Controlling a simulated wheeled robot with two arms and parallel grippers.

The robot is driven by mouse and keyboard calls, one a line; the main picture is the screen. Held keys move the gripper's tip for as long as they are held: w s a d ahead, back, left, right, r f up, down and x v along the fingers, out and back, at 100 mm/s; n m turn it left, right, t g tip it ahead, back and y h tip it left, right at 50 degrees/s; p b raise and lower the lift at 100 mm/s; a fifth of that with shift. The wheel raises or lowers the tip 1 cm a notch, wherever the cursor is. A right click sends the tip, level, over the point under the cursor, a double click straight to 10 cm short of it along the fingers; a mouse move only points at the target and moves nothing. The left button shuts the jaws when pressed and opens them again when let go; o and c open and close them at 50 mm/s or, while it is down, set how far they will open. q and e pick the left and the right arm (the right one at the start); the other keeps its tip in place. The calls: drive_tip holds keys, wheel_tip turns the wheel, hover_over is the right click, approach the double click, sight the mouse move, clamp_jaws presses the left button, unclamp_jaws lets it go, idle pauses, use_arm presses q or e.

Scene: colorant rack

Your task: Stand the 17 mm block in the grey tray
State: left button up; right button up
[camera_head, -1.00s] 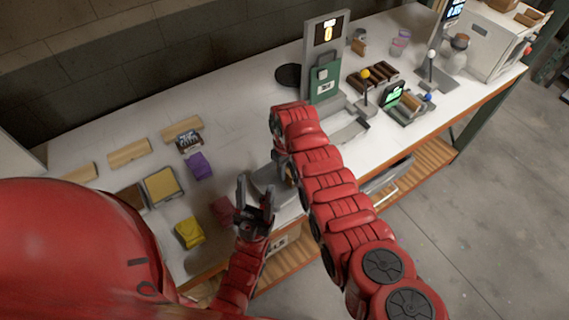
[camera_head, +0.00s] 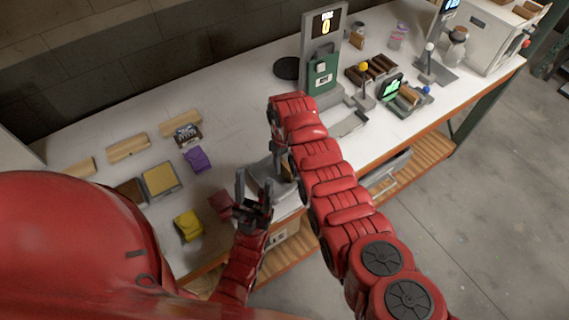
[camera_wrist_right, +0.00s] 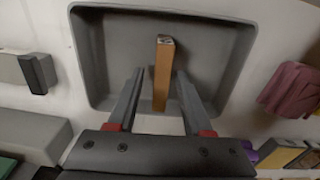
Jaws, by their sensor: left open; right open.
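The grey tray (camera_wrist_right: 112,50) fills the upper middle of the right wrist view. In the head view the tray (camera_head: 261,171) is partly hidden by my right arm. A narrow wooden block (camera_wrist_right: 161,80) with a dark marked end is inside the tray and appears upright. My right gripper (camera_wrist_right: 160,77) is open, with one finger on each side of the block and visible gaps. My left gripper (camera_head: 254,190) is open and empty at the bench's front edge, left of the tray.
A yellow cloth (camera_head: 187,225), a dark red cloth (camera_head: 221,204) and a purple cloth (camera_head: 197,159) lie left of the tray. Bare bench shows at the back left.

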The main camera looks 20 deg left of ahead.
sight(285, 162)
wheel_tip(285, 162, up, 7)
drive_tip(key=shift+f+b, duration=0.1)
drive_tip(key=shift+b, duration=1.15)
wheel_tip(285, 162, up, 4)
drive_tip(key=shift+f+p, duration=0.1)
drive_tip(key=shift+p, duration=0.9)
drive_tip(key=shift+r+p, duration=0.3)
drive_tip(key=shift+r, duration=0.1)
